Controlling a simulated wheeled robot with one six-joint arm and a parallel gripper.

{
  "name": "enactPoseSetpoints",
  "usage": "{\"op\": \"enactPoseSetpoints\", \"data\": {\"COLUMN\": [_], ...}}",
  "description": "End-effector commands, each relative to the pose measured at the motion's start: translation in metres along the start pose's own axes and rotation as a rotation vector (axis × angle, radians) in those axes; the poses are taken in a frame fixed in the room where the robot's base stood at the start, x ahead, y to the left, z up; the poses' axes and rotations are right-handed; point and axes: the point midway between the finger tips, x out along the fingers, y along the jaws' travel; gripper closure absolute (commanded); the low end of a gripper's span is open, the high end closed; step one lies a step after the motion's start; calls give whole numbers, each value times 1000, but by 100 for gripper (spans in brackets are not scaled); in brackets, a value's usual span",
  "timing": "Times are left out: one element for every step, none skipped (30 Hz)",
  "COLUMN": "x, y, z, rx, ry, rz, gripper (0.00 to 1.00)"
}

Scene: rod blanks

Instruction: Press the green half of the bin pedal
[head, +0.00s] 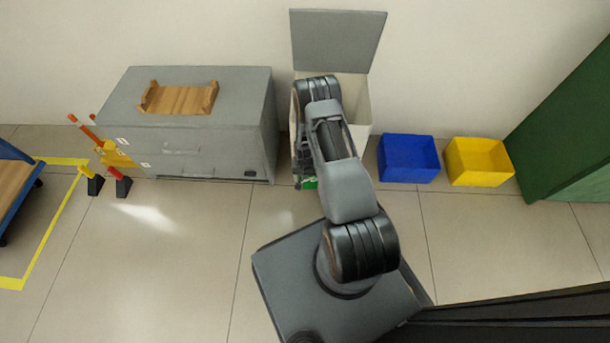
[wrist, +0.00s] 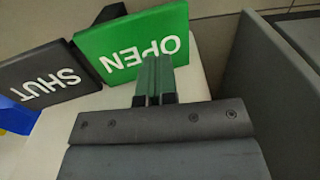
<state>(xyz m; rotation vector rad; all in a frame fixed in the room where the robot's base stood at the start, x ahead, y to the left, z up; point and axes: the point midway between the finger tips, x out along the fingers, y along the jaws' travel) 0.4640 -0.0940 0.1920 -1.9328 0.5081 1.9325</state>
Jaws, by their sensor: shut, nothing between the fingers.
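The bin (head: 358,108) stands against the back wall with its grey lid (head: 338,40) raised upright. Its pedal has a green half marked OPEN (wrist: 112,48) and a dark half marked SHUT (wrist: 35,88). In the head view a small part of the green half (head: 310,184) shows beside my arm, which hides much of the bin front. My gripper (wrist: 154,62) is shut and empty. Its fingertips overlap the edge of the green half in the wrist view; I cannot tell whether they touch it. The green half looks tilted against the dark half.
A grey drawer cabinet (head: 235,130) with a wooden tray (head: 180,99) on top stands left of the bin. A blue box (head: 408,160) and a yellow box (head: 479,162) stand to the right. A green cabinet (head: 570,140) is at far right. Floor at front left is clear.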

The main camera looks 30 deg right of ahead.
Motion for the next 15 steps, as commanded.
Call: {"op": "enactPoseSetpoints", "data": {"x": [-10,-13,-18,-21,-24,-28,-32,-35,-39,-42,-45,-49,-52,-56,-60], "y": [0,0,0,0,0,0,0,0,0,0,0,0,0,0,0], "z": [0,0,0,0,0,0,0,0,0,0,0,0,0,0,0], "rx": [0,0,0,0,0,0,0,0,0,0,0,0,0,0,0], "ry": [0,0,0,0,0,0,0,0,0,0,0,0,0,0,0], "rz": [0,0,0,0,0,0,0,0,0,0,0,0,0,0,0], "gripper": [100,100,100,100,100,100,100,100,100,100,100,100,100,100,100]}}
